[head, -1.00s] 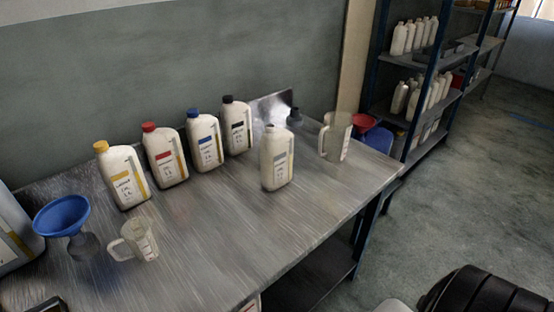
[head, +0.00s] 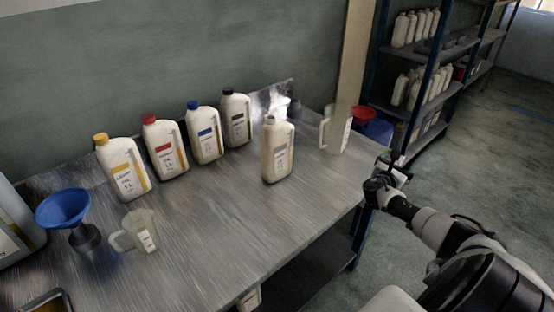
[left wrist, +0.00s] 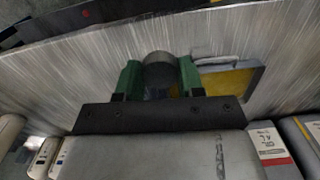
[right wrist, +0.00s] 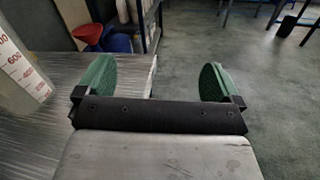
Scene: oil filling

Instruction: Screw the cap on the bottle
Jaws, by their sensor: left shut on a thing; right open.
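A white bottle with a grey label (head: 277,155) stands upright on the metal table, in front of the row of bottles. Its top is too small to tell whether a cap sits on it. In the left wrist view my left gripper (left wrist: 160,80) is shut on a dark grey cylinder (left wrist: 158,68); I cannot tell for sure that this is the cap. The left gripper does not show in the head view. My right gripper (head: 393,172) is open and empty by the table's right edge; its green fingers stand wide apart in the right wrist view (right wrist: 158,82).
Bottles with yellow (head: 122,168), red (head: 165,150), blue (head: 205,135) and black (head: 236,120) caps stand behind. A blue funnel (head: 63,207), a small measuring jug (head: 140,230) and a larger jug (head: 336,130) stand on the table. The table's front middle is clear.

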